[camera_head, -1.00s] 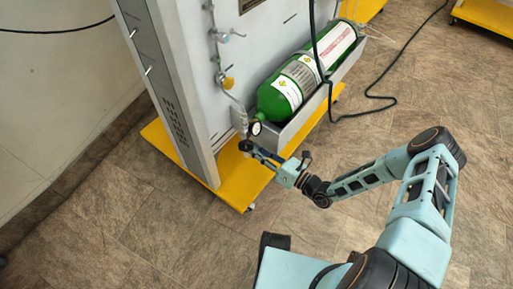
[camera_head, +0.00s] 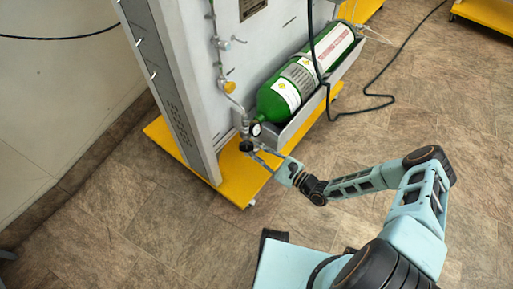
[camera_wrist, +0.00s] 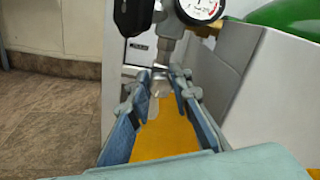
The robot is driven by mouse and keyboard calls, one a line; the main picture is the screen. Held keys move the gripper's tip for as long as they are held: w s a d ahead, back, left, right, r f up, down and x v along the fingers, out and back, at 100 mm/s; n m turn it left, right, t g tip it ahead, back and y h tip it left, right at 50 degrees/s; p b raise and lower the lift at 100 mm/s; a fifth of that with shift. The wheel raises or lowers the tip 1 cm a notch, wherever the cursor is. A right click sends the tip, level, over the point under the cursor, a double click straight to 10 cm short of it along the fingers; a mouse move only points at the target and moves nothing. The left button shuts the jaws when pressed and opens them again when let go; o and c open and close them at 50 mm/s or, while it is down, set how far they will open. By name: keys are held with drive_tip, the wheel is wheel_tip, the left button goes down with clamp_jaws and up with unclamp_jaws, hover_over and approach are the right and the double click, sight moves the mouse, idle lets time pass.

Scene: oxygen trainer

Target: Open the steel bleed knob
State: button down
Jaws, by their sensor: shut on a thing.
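The steel bleed knob (camera_wrist: 161,87) is a small bright metal piece under the grey valve fitting in the wrist view. My gripper (camera_wrist: 161,76) has its two blue-sided fingers on either side of it and is shut on it. In the head view my gripper (camera_head: 259,153) reaches in from the right, just below the round gauge and the black knob. The knob itself is too small to make out there, and the fingertips partly cover it in the wrist view.
A pressure gauge (camera_wrist: 201,8) and a black knob (camera_wrist: 133,15) sit just above my fingers. A green cylinder (camera_head: 285,88) lies in a grey tray to the right. A yellow base (camera_head: 237,183) is below. A black hose (camera_head: 328,75) hangs by the cylinder. The floor in front is open.

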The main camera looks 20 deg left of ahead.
drive_tip(key=shift+n+p, duration=0.65)
drive_tip(key=shift+n, duration=1.05)
drive_tip(key=c, duration=1.7)
unclamp_jaws()
drive_tip(key=shift+c, duration=0.2)
drive_tip(key=v, duration=1.2)
drive_tip(key=shift+n, duration=0.3)
